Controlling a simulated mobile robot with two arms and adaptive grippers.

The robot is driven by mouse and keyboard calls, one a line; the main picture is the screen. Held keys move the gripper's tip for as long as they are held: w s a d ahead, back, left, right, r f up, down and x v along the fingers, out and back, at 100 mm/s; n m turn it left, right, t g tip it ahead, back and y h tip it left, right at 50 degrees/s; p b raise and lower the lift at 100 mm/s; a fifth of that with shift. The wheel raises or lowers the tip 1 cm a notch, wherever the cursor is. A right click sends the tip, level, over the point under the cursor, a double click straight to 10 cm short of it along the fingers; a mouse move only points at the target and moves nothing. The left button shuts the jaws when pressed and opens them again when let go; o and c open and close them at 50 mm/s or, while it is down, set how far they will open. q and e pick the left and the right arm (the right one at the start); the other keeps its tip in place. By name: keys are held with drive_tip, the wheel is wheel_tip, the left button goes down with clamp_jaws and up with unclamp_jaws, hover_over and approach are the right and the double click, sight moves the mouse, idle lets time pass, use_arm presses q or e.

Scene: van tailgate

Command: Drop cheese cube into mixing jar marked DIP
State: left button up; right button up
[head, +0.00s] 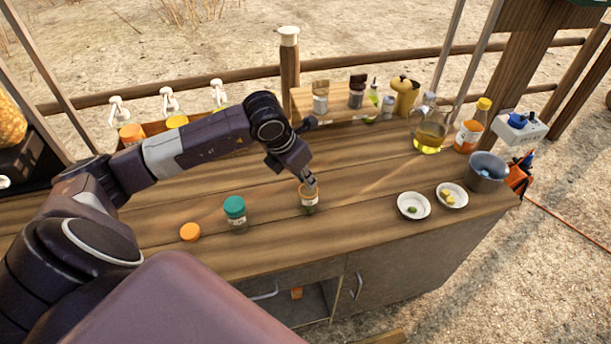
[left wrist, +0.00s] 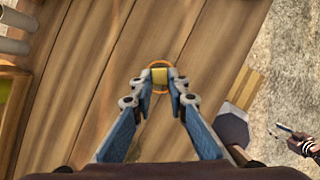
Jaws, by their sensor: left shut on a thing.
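My left gripper (head: 310,184) is shut on a yellow cheese cube (left wrist: 159,76), held between its fingertips. The fingertips are right over a small jar (head: 310,201) with an orange-brown rim. In the left wrist view the jar's orange rim (left wrist: 161,63) shows around the cube. I cannot tell how far the cube is below or above the rim. The jar's label is too small to read. A dark jointed part at the right edge of the left wrist view looks like my right gripper (left wrist: 298,140); its fingers are unclear.
A teal-lidded jar (head: 235,212) and an orange lid (head: 190,232) lie to the left. White bowls with a green piece (head: 414,217) and yellow cubes (head: 452,205), a grey pot (head: 488,180) and an oil jug (head: 428,138) stand to the right. Counter around the jar is clear.

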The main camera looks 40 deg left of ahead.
use_arm(q)
drive_tip(key=shift+b, duration=0.35)
idle(0.3)
drive_tip(key=o, duration=0.8)
drive_tip(key=shift+c, duration=0.2)
drive_tip(key=shift+o, duration=0.2)
drive_tip(key=shift+r, duration=0.15)
drive_tip(key=d+v, duration=0.1)
drive_tip(key=v, duration=1)
drive_tip(key=shift+s+a+r, duration=0.2)
drive_tip(key=shift+a+r, duration=0.15)
drive_tip(key=shift+a, duration=0.15)
